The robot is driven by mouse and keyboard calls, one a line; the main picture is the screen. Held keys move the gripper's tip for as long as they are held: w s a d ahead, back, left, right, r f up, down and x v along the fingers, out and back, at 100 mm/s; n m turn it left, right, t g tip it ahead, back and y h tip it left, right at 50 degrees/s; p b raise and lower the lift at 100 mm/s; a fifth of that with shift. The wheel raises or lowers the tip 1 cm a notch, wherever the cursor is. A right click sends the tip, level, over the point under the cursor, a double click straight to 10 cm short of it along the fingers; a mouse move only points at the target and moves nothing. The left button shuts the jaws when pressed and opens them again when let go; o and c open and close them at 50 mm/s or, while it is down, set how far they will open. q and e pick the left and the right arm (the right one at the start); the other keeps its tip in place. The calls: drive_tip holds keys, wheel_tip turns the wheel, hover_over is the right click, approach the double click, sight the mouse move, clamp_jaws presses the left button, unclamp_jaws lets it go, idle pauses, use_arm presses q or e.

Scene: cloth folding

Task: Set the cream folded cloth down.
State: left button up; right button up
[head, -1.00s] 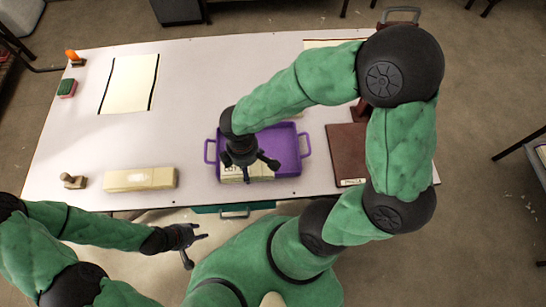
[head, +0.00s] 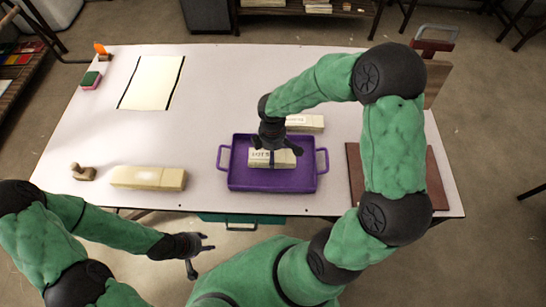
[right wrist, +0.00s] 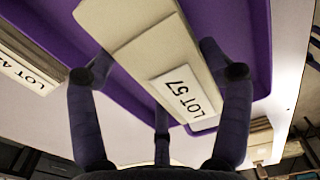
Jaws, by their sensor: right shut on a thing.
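The cream folded cloth (head: 284,159) carries a white label reading LOT 57, clear in the right wrist view (right wrist: 150,50). My right gripper (head: 271,146) is shut on it from above, with fingers on both sides of the cloth in the right wrist view (right wrist: 160,72). The cloth is over the inside of the purple tray (head: 275,181), near its back half. I cannot tell whether it touches the tray floor. My left gripper (head: 203,254) is open and empty in front of the table's front edge.
A second labelled cream cloth (head: 305,122) lies just behind the tray. A longer cream block (head: 148,177) lies left of the tray, with a wooden stamp-like object (head: 83,172) beside it. A brown board (head: 354,182) lies right.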

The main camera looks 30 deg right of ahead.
drive_tip(key=shift+w+d+f, duration=0.1)
drive_tip(key=shift+w+f, duration=0.05)
drive_tip(key=shift+f, duration=0.1)
drive_tip(key=shift+w+d+f+b, duration=0.1)
drive_tip(key=shift+f+b, duration=0.45)
drive_tip(key=shift+f, duration=0.35)
drive_tip(key=shift+w+d+f+b, duration=0.1)
drive_tip(key=shift+f+b, duration=0.45)
drive_tip(key=shift+f, duration=0.3)
drive_tip(key=shift+f, duration=0.1)
drive_tip(key=o, duration=1.1)
drive_tip(key=shift+o, duration=0.2)
wheel_tip(320, 180, up, 12)
drive_tip(key=p, duration=0.5)
